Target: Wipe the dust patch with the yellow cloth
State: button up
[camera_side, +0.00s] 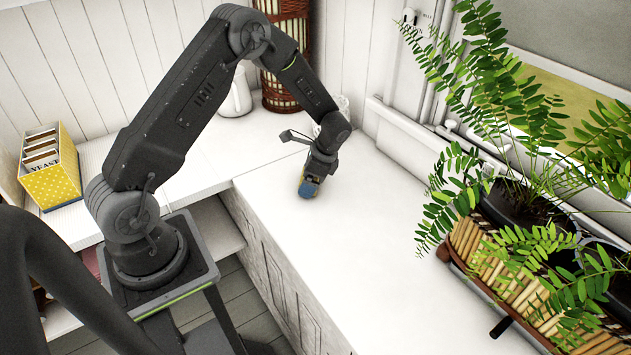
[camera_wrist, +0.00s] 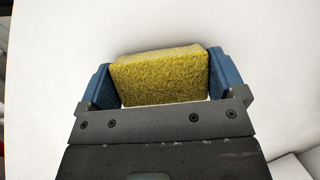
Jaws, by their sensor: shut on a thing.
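My gripper (camera_wrist: 160,85) is shut on the yellow cloth (camera_wrist: 160,75), a thick, rough-textured block held between the two blue fingers in the wrist view. In the side view my gripper (camera_side: 309,187) is low over the white counter (camera_side: 370,240), near its left edge, pointing down. The cloth is mostly hidden there behind the blue fingertips. I cannot tell whether the cloth touches the counter. No dust patch can be made out in either view.
A basket of green plants (camera_side: 500,260) stands on the right. A yellow box (camera_side: 50,170) is at the far left. A white jug (camera_side: 237,95) and a wicker basket (camera_side: 285,60) stand at the back, behind my arm. The counter's middle is clear.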

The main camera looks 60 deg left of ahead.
aim_at(319, 216)
jog(key=shift+s, duration=0.5)
jog(key=shift+s+d, duration=0.1)
jog(key=shift+d, duration=5.55)
jog(key=shift+s+a, duration=0.1)
jog(key=shift+s, duration=0.7)
jog(key=shift+a, duration=5.2)
jog(key=shift+a+r, duration=0.15)
jog(key=shift+r, duration=0.45)
jog(key=shift+a+r, duration=0.15)
jog(key=shift+r, duration=3.3)
